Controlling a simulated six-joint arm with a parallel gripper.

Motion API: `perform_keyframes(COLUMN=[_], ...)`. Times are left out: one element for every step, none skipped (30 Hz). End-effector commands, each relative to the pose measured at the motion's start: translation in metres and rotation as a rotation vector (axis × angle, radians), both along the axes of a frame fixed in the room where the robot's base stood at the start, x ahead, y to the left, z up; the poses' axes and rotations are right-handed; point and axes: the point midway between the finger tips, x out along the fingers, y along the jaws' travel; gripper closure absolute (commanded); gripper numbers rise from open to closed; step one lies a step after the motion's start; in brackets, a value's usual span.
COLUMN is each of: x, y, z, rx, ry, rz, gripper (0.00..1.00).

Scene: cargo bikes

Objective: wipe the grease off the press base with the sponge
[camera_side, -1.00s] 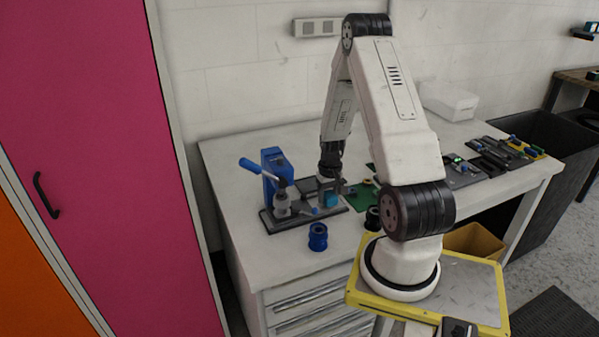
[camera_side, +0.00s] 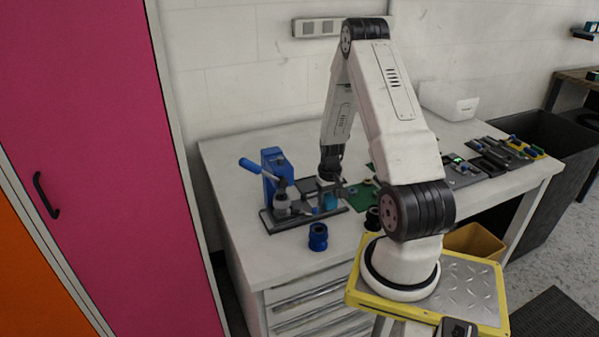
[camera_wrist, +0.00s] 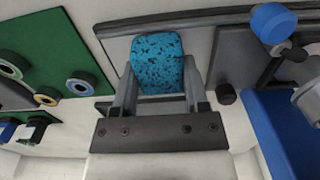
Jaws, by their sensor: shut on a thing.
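My gripper (camera_side: 330,194) is shut on the sponge (camera_wrist: 157,62), a blue block with dark speckles that sits between the two fingers in the wrist view. In the side view the sponge (camera_side: 330,203) is low over the right end of the press base (camera_side: 290,224), a dark flat plate. I cannot tell whether it touches the plate. The blue press (camera_side: 273,172) with its blue-tipped lever stands on the base left of my gripper. I cannot make out any grease; the sponge and gripper hide part of the plate.
A blue ribbed cylinder (camera_side: 318,237) stands in front of the base, with a dark one (camera_side: 373,218) to its right. A green mat with rings (camera_wrist: 62,55) lies beside the base. Tools (camera_side: 500,150) lie at the bench's right. The bench's front left is clear.

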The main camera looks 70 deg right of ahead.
Motion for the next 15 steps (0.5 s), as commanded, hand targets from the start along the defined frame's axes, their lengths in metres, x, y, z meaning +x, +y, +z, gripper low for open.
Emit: perform_keyframes(x=[0.000,0.000,0.000,0.001,0.001,0.002,0.003,0.004,0.006,0.007,0.008,0.010,0.011,0.013,0.014], y=[0.000,0.000,0.000,-0.001,-0.001,-0.002,-0.003,-0.004,-0.006,-0.007,-0.008,-0.010,-0.011,-0.012,-0.014], z=[0.000,0.000,0.000,0.000,0.000,0.000,0.000,0.000,0.000,0.000,0.000,0.000,0.000,0.000,0.001], rx=[0.000,0.000,0.000,0.000,0.000,-0.001,-0.001,-0.001,0.000,0.000,-0.001,-0.001,0.000,0.001,0.000], ry=[0.000,0.000,0.000,0.000,0.000,-0.001,-0.001,-0.001,0.000,0.000,-0.001,-0.001,0.000,0.001,0.000], rz=[0.000,0.000,0.000,0.000,0.000,0.000,0.000,0.000,0.000,0.000,0.000,0.000,0.000,0.000,0.000], gripper=[0.90,0.90,0.90,0.90,0.90,0.90,0.90,0.90,0.90,0.90,0.90,0.90,0.90,0.90,0.90])
